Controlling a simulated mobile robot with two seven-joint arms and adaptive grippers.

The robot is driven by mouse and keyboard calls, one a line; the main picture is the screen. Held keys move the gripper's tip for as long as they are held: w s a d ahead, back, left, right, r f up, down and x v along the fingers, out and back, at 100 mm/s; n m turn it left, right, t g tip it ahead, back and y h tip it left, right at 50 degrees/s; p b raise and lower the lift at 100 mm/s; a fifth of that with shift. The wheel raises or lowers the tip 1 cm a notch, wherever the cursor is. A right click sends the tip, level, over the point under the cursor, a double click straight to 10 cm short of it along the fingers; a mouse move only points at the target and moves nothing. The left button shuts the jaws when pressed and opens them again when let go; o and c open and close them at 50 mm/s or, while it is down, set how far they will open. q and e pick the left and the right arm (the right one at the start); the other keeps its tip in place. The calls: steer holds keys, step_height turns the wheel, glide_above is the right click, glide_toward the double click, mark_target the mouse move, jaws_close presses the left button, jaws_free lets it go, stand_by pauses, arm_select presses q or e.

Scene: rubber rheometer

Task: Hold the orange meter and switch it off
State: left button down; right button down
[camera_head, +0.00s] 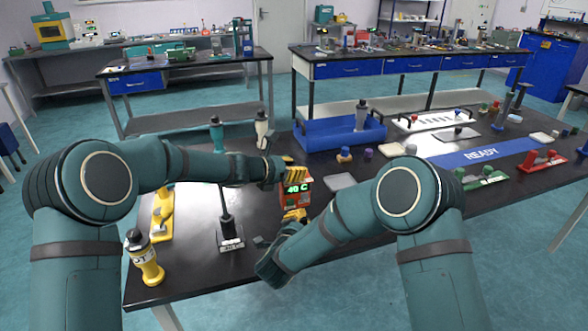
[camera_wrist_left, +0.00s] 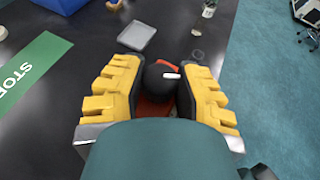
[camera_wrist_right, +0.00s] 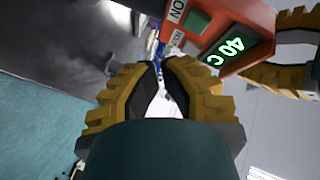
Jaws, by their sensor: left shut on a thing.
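The orange meter (camera_head: 296,190) is held up over the near table, with its lit green display reading 40 C. My left gripper (camera_head: 289,172) is shut on it from above. In the left wrist view the yellow fingers clasp the meter's dark rounded top (camera_wrist_left: 158,78), with little of its orange body showing. My right gripper (camera_head: 293,219) is just below the meter. In the right wrist view its fingertips (camera_wrist_right: 161,65) look closed together and empty, close under the meter's face (camera_wrist_right: 235,25). A green button (camera_wrist_right: 198,22) and partly cut labels show beside the display.
A grey flat tray (camera_head: 341,182) lies right of the meter. A blue bin (camera_head: 325,138) stands behind. A black stand (camera_head: 229,235) and a yellow bottle (camera_head: 148,266) are at the left front. Red and green devices sit at the right.

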mark_target(302, 204)
arm_select(q)
steer(key=shift+f, duration=0.1)
arm_select(e)
steer(key=shift+w+a, duration=0.2)
steer(key=shift+w, duration=0.35)
steer(key=shift+w+a, duration=0.15)
steer(key=shift+w, duration=0.35)
steer(key=shift+w, duration=0.15)
stand_by(0.5)
steer(key=shift+w+a, duration=0.1)
steer(key=shift+w, duration=0.2)
steer(key=shift+w+a, duration=0.1)
steer(key=shift+w, duration=0.15)
stand_by(0.6)
steer(key=shift+s, duration=0.1)
steer(key=shift+s+d, duration=0.25)
steer(key=shift+s, duration=0.35)
steer(key=s, duration=0.2)
steer(key=s+d, duration=0.1)
steer(key=s, duration=0.2)
steer(key=shift+s+d, duration=0.35)
steer(key=shift+d, duration=0.05)
